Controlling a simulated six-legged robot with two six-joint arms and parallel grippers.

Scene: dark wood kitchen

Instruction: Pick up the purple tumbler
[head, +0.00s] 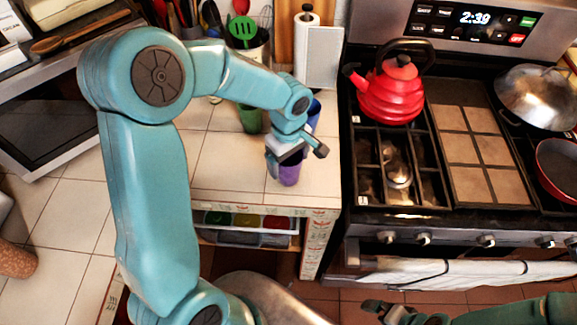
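The purple tumbler (289,174) stands on the white tiled counter, near its front edge. My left gripper (287,157) is right at the tumbler, over its upper part, and hides its rim. One finger shows along the tumbler's left side; I cannot tell whether the fingers are closed on it. A green tumbler (250,119) and a blue tumbler (314,113) stand farther back, both partly hidden by my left arm. My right gripper (384,311) is low at the bottom edge, in front of the stove, and its finger opening is unclear.
A red kettle (390,92) sits on the stove right of the counter. A utensil holder (257,49) and a paper towel roll (306,32) stand at the back. A microwave (50,130) is at left. Counter tiles left of the purple tumbler are clear.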

